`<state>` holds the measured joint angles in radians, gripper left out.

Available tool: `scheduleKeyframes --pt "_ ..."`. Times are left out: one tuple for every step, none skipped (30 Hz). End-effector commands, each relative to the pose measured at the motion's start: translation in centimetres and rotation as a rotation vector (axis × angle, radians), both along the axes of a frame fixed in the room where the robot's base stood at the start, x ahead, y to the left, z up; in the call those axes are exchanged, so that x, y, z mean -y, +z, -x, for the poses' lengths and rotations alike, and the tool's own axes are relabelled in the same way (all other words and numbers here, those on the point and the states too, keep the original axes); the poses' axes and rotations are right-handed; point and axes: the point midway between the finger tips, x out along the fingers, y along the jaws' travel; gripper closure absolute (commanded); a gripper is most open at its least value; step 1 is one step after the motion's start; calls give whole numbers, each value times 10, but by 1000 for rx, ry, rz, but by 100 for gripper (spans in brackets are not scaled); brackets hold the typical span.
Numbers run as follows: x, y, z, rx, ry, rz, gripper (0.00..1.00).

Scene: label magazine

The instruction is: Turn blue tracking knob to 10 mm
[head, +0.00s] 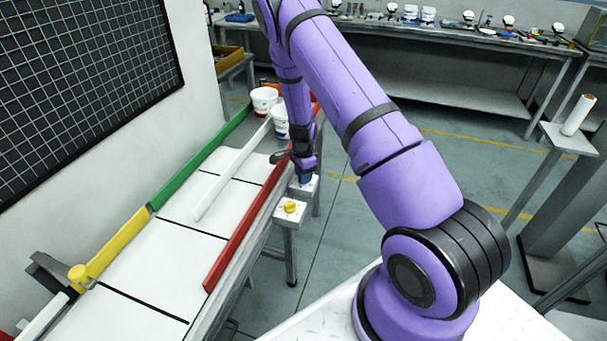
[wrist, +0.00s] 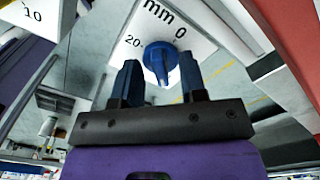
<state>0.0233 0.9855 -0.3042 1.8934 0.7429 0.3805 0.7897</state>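The blue knob (wrist: 160,58) is in the wrist view, on a white plate (wrist: 202,46) marked "mm", "0" and "20". Its narrow grip points down in the picture, towards my gripper. The "20" is to its left and the "0" at its upper right; no 10 mark shows on this plate. My gripper (wrist: 159,66) is open, with one dark blue finger on each side of the knob and gaps visible between. In the head view, my gripper (head: 305,178) is low over a white-topped post, and the knob cannot be made out there.
A yellow knob (head: 291,207) sits on a nearer post. A red rail (head: 245,228), a white rail (head: 230,172) and a green rail (head: 200,157) run along the conveyor to the left. Another white plate marked "10" (wrist: 32,17) shows in the wrist view. Two white tubs (head: 264,101) stand behind.

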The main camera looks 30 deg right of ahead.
Motion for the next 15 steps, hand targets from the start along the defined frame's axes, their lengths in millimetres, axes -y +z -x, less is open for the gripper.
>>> scheduleKeyframes --pt "1 0 0 1 0 1 62" --pt "1 0 0 1 0 1 62" --pt "1 0 0 1 0 1 62" --pt "1 0 0 1 0 1 62" --pt "1 0 0 1 0 1 62" --pt "1 0 0 1 0 1 62" --pt "1 1 0 1 0 1 62" --pt "1 2 0 2 0 1 62" --pt "1 3 0 2 0 1 62" --pt "1 5 -1 2 0 1 62" --pt "1 8 -1 2 0 1 62" --pt "1 13 -1 3 1 1 62" --pt "1 17 -1 4 1 2 62" --pt "1 22 -1 4 2 2 62" --pt "1 29 -1 4 1 2 62"
